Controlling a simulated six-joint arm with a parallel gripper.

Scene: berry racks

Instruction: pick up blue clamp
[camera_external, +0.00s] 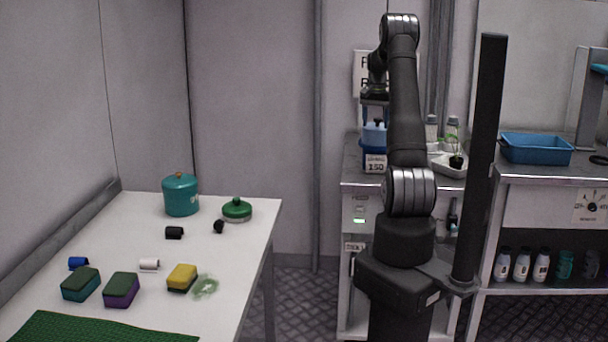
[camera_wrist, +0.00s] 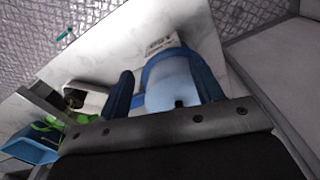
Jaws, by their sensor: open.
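My gripper (camera_external: 375,111) is open above the metal counter at the back. Its two dark blue fingers also show in the wrist view (camera_wrist: 162,75), one on each side of a blue container with a pale blue top (camera_wrist: 172,88). In the external view this container (camera_external: 375,138) stands on the counter directly below my gripper, with a white label marked 150. Nothing is visibly gripped. I cannot surely make out a blue clamp. A small blue item (camera_external: 78,263) lies on the white table at left, too small to identify.
A white dish (camera_external: 446,170) with a small plant and white bottles stand close right of the container. A blue tray (camera_external: 536,149) is farther right. The white table (camera_external: 215,250) at left carries sponges, a teal pot (camera_external: 180,195) and small rolls.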

